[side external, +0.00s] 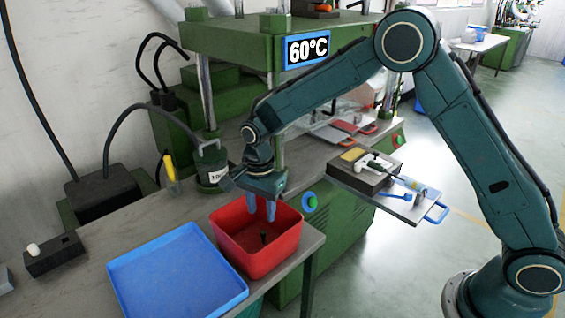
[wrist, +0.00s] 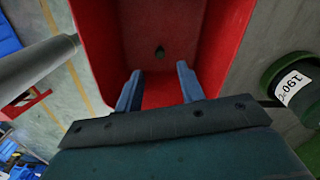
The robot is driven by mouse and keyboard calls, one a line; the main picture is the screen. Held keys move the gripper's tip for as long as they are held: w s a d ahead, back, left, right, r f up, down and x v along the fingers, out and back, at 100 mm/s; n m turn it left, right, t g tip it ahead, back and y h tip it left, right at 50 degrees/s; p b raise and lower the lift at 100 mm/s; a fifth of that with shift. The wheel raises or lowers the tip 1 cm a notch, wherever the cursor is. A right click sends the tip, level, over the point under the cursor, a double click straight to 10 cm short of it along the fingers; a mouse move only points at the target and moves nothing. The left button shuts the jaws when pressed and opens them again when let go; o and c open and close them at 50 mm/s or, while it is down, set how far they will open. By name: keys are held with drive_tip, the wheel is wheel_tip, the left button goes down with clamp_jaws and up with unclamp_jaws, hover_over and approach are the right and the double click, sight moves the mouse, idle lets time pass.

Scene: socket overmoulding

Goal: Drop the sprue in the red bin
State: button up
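The red bin (side external: 230,252) stands on the bench, right of the blue tray; it also fills the upper middle of the wrist view (wrist: 112,50). A small dark piece, which looks like the sprue (side external: 263,238), is inside the bin and shows as a small dark spot between and beyond my fingers in the wrist view (wrist: 160,53). My gripper (side external: 262,209) is over the bin, pointing down, its blue fingers at about rim height. In the wrist view my gripper (wrist: 159,70) has its fingers apart with nothing between them.
An empty blue tray (side external: 178,272) lies left of the bin. A dark green canister (side external: 212,168) and a yellow-handled tool (side external: 170,168) stand behind it. The green press (side external: 235,42) with a 60°C sign rises behind. A metal plate with tools (side external: 410,207) juts out at the right.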

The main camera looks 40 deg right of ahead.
wheel_tip(320, 180, up, 14)
drive_tip(key=shift+f, duration=0.25)
idle(0.4)
idle(0.3)
drive_tip(key=s+d+r+n+t, duration=0.1)
drive_tip(key=s+d+r+n, duration=0.35)
drive_tip(key=s, duration=0.25)
drive_tip(key=s+d+r+n+t, duration=0.2)
drive_tip(key=s+d+r+n, duration=0.1)
drive_tip(key=s+r, duration=0.35)
drive_tip(key=s+d+f+n+t, duration=0.1)
drive_tip(key=s+d+n, duration=0.1)
drive_tip(key=s, duration=0.6)
drive_tip(key=s+d+f+n+t, duration=0.1)
drive_tip(key=s+d+f+n, duration=0.1)
drive_tip(key=s+n, duration=0.3)
drive_tip(key=s, duration=0.4)
drive_tip(key=shift+d+t, duration=0.3)
drive_tip(key=shift+d, duration=0.1)
